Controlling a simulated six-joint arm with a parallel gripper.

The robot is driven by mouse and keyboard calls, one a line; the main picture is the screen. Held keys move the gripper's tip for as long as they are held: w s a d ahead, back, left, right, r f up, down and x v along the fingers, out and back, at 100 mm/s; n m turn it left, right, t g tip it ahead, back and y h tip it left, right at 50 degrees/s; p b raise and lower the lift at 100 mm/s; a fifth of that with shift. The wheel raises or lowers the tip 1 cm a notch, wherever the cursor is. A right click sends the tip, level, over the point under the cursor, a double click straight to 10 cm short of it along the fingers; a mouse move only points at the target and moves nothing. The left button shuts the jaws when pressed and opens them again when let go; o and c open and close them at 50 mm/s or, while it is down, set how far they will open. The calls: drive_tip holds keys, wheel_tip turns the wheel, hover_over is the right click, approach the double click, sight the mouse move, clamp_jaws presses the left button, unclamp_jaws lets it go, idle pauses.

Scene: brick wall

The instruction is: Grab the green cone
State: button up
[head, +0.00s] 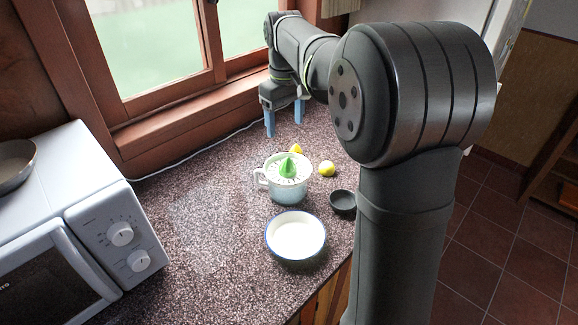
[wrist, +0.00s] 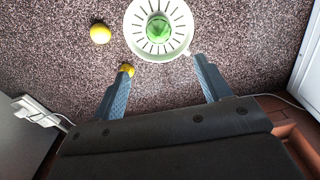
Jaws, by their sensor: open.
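The green cone (head: 287,166) points up from the middle of a white slotted juicer top on a pale cup with a handle (head: 284,188). In the wrist view the cone (wrist: 158,29) shows from above, inside the white slotted ring (wrist: 176,14), at the top of the picture. My gripper (head: 284,122) is open and empty, with blue fingers pointing down, behind the juicer on the window side. In the wrist view my gripper (wrist: 162,62) has its fingers apart below the juicer, and the cone lies beyond the fingertips. Nothing hides the cone.
A lemon (head: 327,169) and a yellow piece (head: 295,149) lie near the juicer. A small dark bowl (head: 343,202) and a white blue-rimmed bowl (head: 295,235) stand in front. A microwave (head: 75,225) is at left. The window sill (head: 190,122) borders the counter. Counter left of the juicer is clear.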

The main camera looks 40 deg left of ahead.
sight(287, 162)
wheel_tip(287, 162, down, 8)
drive_tip(key=f, duration=0.5)
drive_tip(key=shift+d+f, duration=0.1)
drive_tip(key=shift+d, duration=0.2)
drive_tip(key=c, duration=1.1)
drive_tip(key=shift+o, duration=0.2)
